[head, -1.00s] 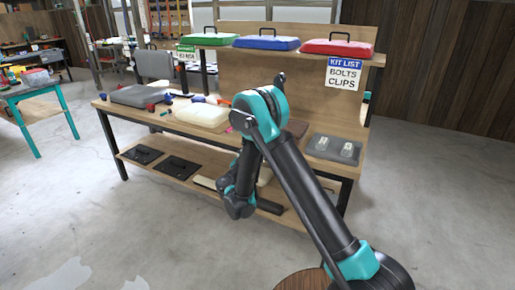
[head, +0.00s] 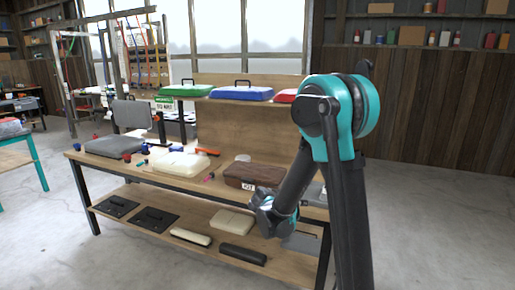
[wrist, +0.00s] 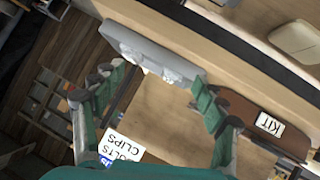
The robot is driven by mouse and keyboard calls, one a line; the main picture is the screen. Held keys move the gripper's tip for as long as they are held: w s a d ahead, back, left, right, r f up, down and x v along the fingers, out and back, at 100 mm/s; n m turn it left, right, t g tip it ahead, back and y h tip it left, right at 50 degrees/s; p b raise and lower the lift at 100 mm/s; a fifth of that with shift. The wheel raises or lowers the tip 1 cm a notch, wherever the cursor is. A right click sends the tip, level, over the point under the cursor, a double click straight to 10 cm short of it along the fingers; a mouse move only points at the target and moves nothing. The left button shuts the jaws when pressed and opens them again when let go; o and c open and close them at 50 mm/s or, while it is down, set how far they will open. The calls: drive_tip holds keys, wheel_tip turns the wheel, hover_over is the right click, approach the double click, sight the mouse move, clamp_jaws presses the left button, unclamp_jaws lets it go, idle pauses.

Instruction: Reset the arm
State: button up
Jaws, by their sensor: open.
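My arm rises on the right of the head view with its elbow high, and its forearm slopes down to the left. My gripper end (head: 270,215) hangs in front of the workbench (head: 190,185), near the bench's right part. In the wrist view my gripper (wrist: 152,88) is open, its green-and-grey fingers wide apart with nothing between them. A brown case (head: 253,176) with a KIT label lies on the bench top; it also shows in the wrist view (wrist: 240,112), partly behind a finger. A grey tray (wrist: 150,52) with pale pieces shows between the fingers.
Green (head: 186,90), blue (head: 241,93) and red (head: 286,96) lidded boxes stand on the upper shelf. A cream case (head: 181,162) and a grey case (head: 114,146) lie on the bench. The lower shelf holds black plates (head: 154,218). Floor at right is clear.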

drive_tip(key=s+d+f+n+g+y, duration=0.15)
drive_tip(key=s+d, duration=0.25)
drive_tip(key=s, duration=0.4)
drive_tip(key=s+d+f+g+y, duration=0.1)
drive_tip(key=s+d+g+y, duration=0.15)
drive_tip(key=s, duration=0.45)
drive_tip(key=s+a+f+n+g+y, duration=0.1)
drive_tip(key=s+a+f+n+y, duration=0.1)
drive_tip(key=s, duration=1.2)
drive_tip(key=shift+f+y, duration=0.4)
drive_tip(key=shift+y, duration=0.3)
